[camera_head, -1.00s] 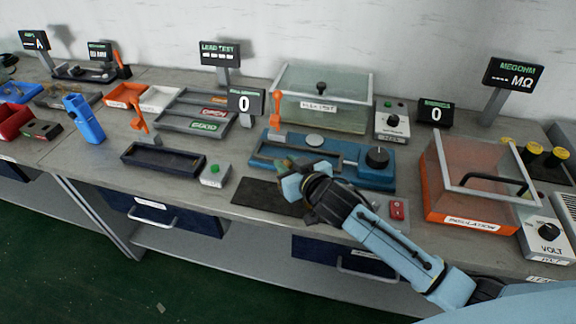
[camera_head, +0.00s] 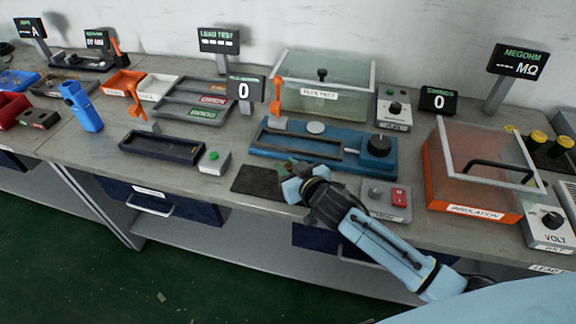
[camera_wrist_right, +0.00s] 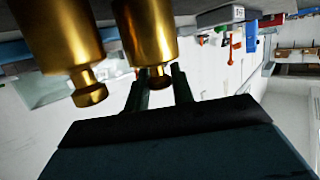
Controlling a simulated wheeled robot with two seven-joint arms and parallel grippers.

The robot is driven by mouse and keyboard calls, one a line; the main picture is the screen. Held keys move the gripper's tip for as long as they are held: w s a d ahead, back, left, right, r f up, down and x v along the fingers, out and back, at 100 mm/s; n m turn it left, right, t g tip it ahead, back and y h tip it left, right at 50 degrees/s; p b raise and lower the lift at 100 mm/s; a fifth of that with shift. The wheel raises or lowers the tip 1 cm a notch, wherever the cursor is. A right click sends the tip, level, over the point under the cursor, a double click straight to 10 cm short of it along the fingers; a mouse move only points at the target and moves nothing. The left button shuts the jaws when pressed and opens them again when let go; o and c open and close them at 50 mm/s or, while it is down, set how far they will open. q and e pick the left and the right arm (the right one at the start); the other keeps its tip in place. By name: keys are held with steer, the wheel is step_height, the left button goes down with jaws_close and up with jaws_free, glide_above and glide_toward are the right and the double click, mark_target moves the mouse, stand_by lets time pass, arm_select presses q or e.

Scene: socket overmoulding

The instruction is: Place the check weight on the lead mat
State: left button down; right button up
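The dark mat (camera_head: 258,181), the likely lead mat, lies flat at the bench's front edge. My right gripper (camera_head: 289,171) is over its right end, hiding part of it. In the right wrist view, two brass cylinders with narrow knobbed ends fill the upper left. The knob of the nearer-middle one (camera_wrist_right: 150,30) shows between my dark fingers (camera_wrist_right: 160,88). Whether the fingers press on it is unclear. The other brass cylinder (camera_wrist_right: 55,35) is further left. I cannot make out either cylinder beside the gripper in the head view. My left gripper is not in view.
A blue fixture (camera_head: 270,150) with a black knob stands behind the gripper. A grey box (camera_head: 386,210) with a red switch is to its right. A dark tray (camera_head: 162,149) and a green-button box (camera_head: 214,163) are left. An orange insulation box (camera_head: 470,197) stands further right.

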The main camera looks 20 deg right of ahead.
steer(key=o, duration=0.4)
steer(key=shift+s+r, duration=0.1)
steer(key=shift+r, duration=0.15)
steer(key=p+v, duration=0.1)
steer(key=v, duration=1)
steer(key=shift+s+p, duration=0.3)
steer(key=shift+s, duration=0.1)
steer(key=shift+d, duration=0.1)
